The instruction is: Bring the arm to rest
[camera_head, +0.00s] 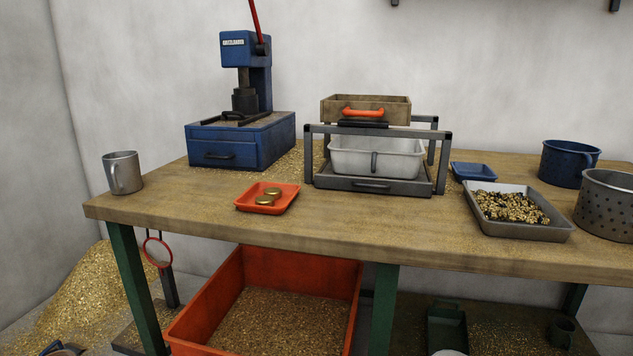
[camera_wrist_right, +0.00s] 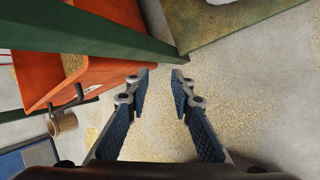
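My right gripper (camera_wrist_right: 160,76) shows in the right wrist view. Its two dark fingers stand apart with bare floor between them, so it is open and empty. It points down past a green table leg (camera_wrist_right: 110,38) and the orange bin (camera_wrist_right: 45,60), apart from both. I cannot make out either gripper in the head view. The workbench (camera_head: 330,222) there has no arm over it.
The bench carries a grey mug (camera_head: 124,173), a blue press (camera_head: 245,142), an orange tray (camera_head: 284,200) with brass discs, a sieve stand (camera_head: 436,150), a tray of chips (camera_head: 510,208) and perforated pots (camera_head: 608,205). The orange bin (camera_head: 205,318) stands below.

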